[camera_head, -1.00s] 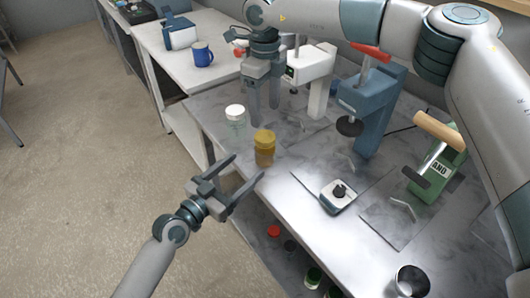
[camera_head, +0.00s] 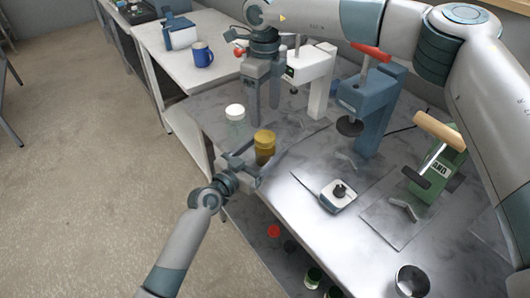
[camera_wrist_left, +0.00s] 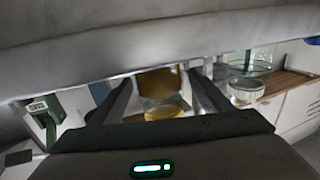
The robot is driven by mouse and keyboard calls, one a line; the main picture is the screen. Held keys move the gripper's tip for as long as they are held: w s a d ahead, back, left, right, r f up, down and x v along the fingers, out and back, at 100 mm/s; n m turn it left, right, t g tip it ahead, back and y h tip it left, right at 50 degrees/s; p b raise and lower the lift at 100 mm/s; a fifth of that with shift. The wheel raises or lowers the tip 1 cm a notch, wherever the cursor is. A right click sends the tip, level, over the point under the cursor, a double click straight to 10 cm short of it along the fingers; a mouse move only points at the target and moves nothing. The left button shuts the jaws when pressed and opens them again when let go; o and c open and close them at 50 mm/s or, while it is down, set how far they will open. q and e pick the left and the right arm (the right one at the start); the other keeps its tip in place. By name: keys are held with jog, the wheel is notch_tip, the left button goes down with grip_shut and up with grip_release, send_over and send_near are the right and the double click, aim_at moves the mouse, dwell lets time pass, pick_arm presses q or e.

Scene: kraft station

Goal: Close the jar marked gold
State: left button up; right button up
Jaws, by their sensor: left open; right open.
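The jar with the gold lid (camera_head: 264,137) stands upright near the left edge of the grey table. Its lid is on top; I cannot tell how tightly it sits. My left gripper (camera_head: 256,157) is open, low at the jar, with its fingers reaching to either side. In the left wrist view the gold jar (camera_wrist_left: 160,86) shows between the two fingers, partly blurred; whether they touch it is unclear. My right gripper (camera_head: 264,110) is open and empty, pointing down behind the gold jar and to the right of a white-lidded jar (camera_head: 235,112).
A blue press (camera_head: 371,105) and a white press (camera_head: 316,68) stand behind. A small white scale (camera_head: 338,195), a green press (camera_head: 437,170) and a dark metal cup (camera_head: 411,281) are to the right. A blue mug (camera_head: 203,54) is on the back table.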

pick_arm(q)
jog(key=c, duration=1.8)
pick_arm(e)
jog(key=shift+o, duration=0.6)
pick_arm(q)
grip_shut()
pick_arm(e)
jog(key=o, duration=0.4)
jog(key=shift+o, duration=0.2)
notch_tip(320, 180, up, 12)
pick_arm(q)
jog(key=o, duration=1.8)
grip_release()
